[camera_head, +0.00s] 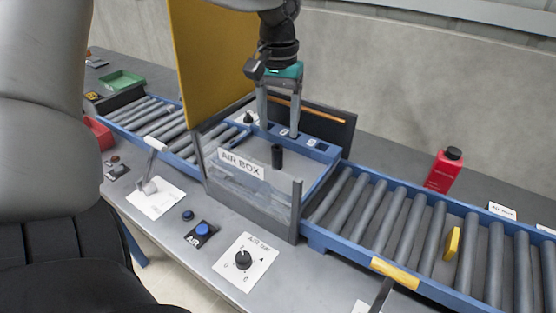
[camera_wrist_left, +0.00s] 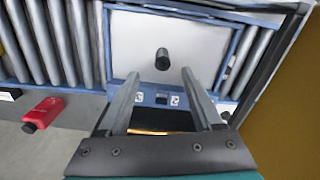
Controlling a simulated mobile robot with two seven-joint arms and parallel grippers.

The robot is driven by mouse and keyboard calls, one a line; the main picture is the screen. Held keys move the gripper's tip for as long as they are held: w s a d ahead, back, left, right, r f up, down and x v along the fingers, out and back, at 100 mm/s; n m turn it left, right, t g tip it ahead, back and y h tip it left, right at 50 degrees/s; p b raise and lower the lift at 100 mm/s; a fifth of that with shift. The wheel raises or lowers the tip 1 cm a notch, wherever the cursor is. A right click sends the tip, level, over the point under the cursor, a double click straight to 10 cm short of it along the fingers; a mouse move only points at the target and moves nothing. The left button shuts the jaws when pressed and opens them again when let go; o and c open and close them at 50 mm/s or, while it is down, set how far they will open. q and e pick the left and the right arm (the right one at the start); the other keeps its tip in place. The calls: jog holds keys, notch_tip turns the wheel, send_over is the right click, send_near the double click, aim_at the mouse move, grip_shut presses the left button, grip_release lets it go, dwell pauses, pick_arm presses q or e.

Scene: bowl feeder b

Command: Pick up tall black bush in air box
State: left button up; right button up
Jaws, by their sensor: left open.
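The tall black bush (camera_head: 277,156) stands upright on the floor of the air box (camera_head: 240,165), which has a clear front panel with a paper label. In the left wrist view the bush (camera_wrist_left: 162,59) shows as a dark cylinder on the pale box floor (camera_wrist_left: 190,32). My left gripper (camera_head: 278,128) is open and empty over the back edge of the box. In the left wrist view its fingers (camera_wrist_left: 160,75) point toward the bush, which lies beyond the tips and between their lines. My right gripper is not in view.
Blue-framed roller conveyors (camera_head: 385,215) run left and right of the box. A yellow panel (camera_head: 205,65) rises at its left. A red bottle (camera_head: 443,172) stands behind the right conveyor. A knob (camera_head: 243,260), blue button (camera_head: 203,229) and lever (camera_head: 152,165) sit in front.

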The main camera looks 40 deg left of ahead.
aim_at(277, 147)
pick_arm(q)
jog(key=shift+f, duration=0.9)
jog(key=shift+f+b, duration=0.3)
jog(key=shift+f, duration=0.55)
jog(key=f, duration=0.2)
jog(key=f+b, duration=0.1)
jog(key=shift+a+f, duration=0.25)
jog(key=shift+f, duration=0.1)
jog(key=shift+w+f, duration=0.1)
jog(key=shift+f, duration=0.3)
jog(key=c, duration=0.7)
grip_shut()
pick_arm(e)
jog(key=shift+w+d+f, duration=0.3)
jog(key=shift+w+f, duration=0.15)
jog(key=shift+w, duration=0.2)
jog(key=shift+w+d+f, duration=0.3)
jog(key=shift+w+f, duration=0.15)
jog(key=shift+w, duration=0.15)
